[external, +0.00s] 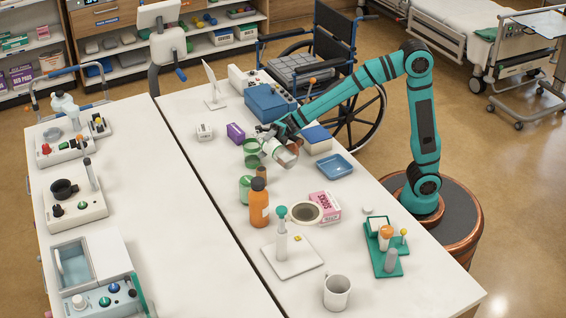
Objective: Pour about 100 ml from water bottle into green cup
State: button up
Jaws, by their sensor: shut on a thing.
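My gripper (273,131) is shut on a clear bottle (283,154), which looks like the water bottle. The bottle is tilted well over and held above the table. A see-through green cup (251,146) stands just left of the bottle, close to my gripper. In this view the bottle's upper left end is next to the cup's right side; I cannot tell whether they touch. The fingers partly hide the bottle, and any water flow or level is too small to tell.
A blue tray (335,166) and a blue case (268,103) lie to the right and behind.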

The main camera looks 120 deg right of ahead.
aim_at(271, 154)
jog(key=shift+r+m, duration=0.35)
jog(key=shift+m, duration=0.05)
jog(key=shift+s+a+r+t, duration=0.1)
jog(key=shift+s+a+t, duration=0.05)
jog(key=shift+a, duration=0.2)
jog(key=shift+s+a+r+t, duration=0.1)
jog(key=shift+a+t, duration=0.05)
jog(key=shift+a, duration=0.2)
jog(key=shift+a+r+m, duration=0.25)
jog(key=shift+r+m, duration=0.3)
jog(key=shift+m, duration=0.15)
dwell(1.5)
jog(key=f+n, duration=0.2)
jog(key=f+n+g, duration=0.1)
jog(key=shift+a, duration=0.25)
jog(key=shift+s+a+f+n+g, duration=0.1)
jog(key=shift+a+f+n+g, duration=0.15)
jog(key=shift+f+n+g, duration=0.45)
jog(key=shift+r+t, duration=0.15)
jog(key=shift+t, duration=0.15)
dwell(1.0)
